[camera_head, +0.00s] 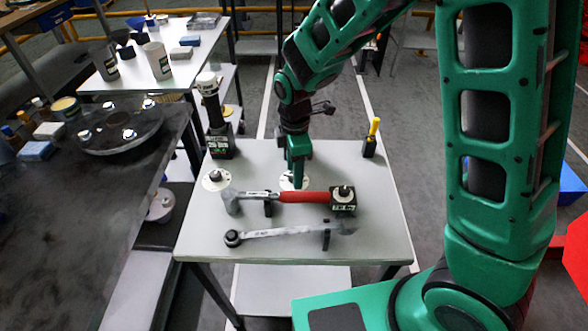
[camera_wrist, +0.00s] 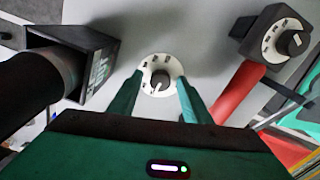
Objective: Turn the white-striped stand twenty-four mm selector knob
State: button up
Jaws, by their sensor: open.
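A dark round knob on a white marked dial (camera_head: 284,184) lies on the table under my gripper. In the wrist view the knob (camera_wrist: 160,81) shows between my fingertips, with a light line on it. My gripper (camera_head: 297,183) points down, open, with one finger on each side of the dial; whether it touches the knob cannot be told. A second knob on a black box stand (camera_head: 343,203) is at front right; in the wrist view this knob (camera_wrist: 295,43) has a white stripe. A third knob on a white dial (camera_head: 215,179) is at left.
A hammer with a red grip (camera_head: 302,197) lies just in front of the dial. A wrench (camera_head: 280,233) lies nearer the front edge. A tall black cylinder on a black box (camera_head: 219,140) stands at back left. A small yellow-handled tool (camera_head: 373,134) stands at back right.

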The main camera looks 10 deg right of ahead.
jog(key=shift+f, duration=0.1)
jog(key=c, duration=1)
jog(key=shift+c, duration=0.2)
jog(key=shift+m, duration=0.4)
jog(key=m, duration=0.4)
jog(key=shift+w, duration=0.1)
jog(key=m, duration=0.5)
jog(key=shift+m, duration=0.3)
jog(key=m, duration=0.5)
jog(key=shift+w, duration=0.1)
jog(key=m, duration=0.5)
jog(key=shift+m, duration=0.3)
